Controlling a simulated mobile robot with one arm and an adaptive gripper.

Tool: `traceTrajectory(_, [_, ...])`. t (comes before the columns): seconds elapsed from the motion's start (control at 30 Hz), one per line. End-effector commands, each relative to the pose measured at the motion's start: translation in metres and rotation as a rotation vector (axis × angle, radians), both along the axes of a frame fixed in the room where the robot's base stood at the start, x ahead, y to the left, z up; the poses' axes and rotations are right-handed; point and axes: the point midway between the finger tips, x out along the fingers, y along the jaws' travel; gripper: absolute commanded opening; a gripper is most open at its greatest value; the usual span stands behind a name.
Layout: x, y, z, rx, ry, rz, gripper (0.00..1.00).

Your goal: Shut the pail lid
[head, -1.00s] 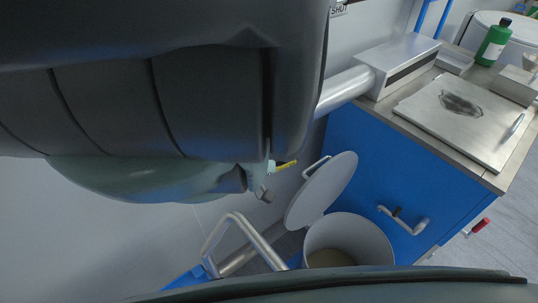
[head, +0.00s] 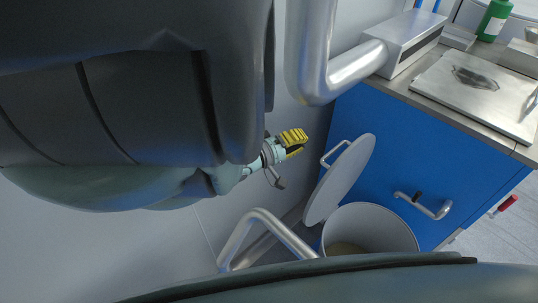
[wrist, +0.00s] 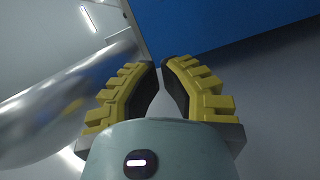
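The grey pail (head: 378,222) stands on the floor against the blue cabinet and is open at the top. Its round lid (head: 342,180) is raised, tilted steeply at the pail's left rim, with a bar handle (head: 331,152) on its upper left side. My gripper (head: 303,140) is left of and slightly above the lid, apart from it. In the wrist view, my gripper's yellow fingers (wrist: 159,64) have a narrow gap between them and hold nothing. The pail and lid do not show clearly there.
A thick metal pipe (head: 312,55) runs above my gripper; a shiny pipe also shows close at left in the wrist view (wrist: 60,100). A metal rail (head: 262,228) stands left of the pail. The blue cabinet (head: 400,165) has a handle (head: 425,206) right of the pail.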

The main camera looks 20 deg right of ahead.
Motion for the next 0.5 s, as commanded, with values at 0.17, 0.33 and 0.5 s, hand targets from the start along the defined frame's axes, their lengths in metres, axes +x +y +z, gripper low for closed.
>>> traceTrajectory(0.17, [-0.004,-0.026,0.0,0.0,0.004,-0.004,0.0])
traceTrajectory(0.33, [-0.023,-0.032,-0.006,0.0,0.003,-0.004,0.0])
traceTrajectory(0.5, [-0.03,-0.036,-0.008,-0.001,-0.001,-0.002,0.0])
